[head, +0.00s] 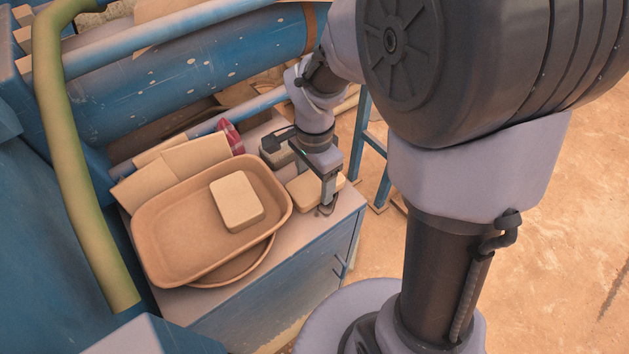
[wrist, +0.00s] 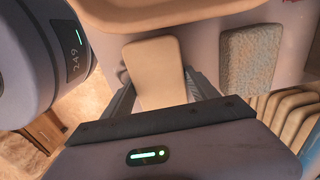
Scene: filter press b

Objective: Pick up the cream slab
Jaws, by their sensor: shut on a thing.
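A cream slab (wrist: 155,68) is between the two fingers of my gripper (wrist: 162,88) in the wrist view. My gripper (head: 325,205) is shut on it, one finger along each long side. In the head view the slab (head: 302,190) shows partly behind the gripper, at the right end of the blue cabinet's top. Its underside is hidden, so I cannot tell whether it touches the top. A second cream block (head: 236,201) lies flat in a tan tray (head: 165,262) to the left.
The blue cabinet (head: 312,262) carries the tray, with a round dish (head: 235,268) under it. A grey rough block (wrist: 251,58) lies beside the held slab. Folded tan cloths (head: 170,172) lie behind the tray. A blue pipe (head: 190,75) crosses behind. Sandy floor lies open at right.

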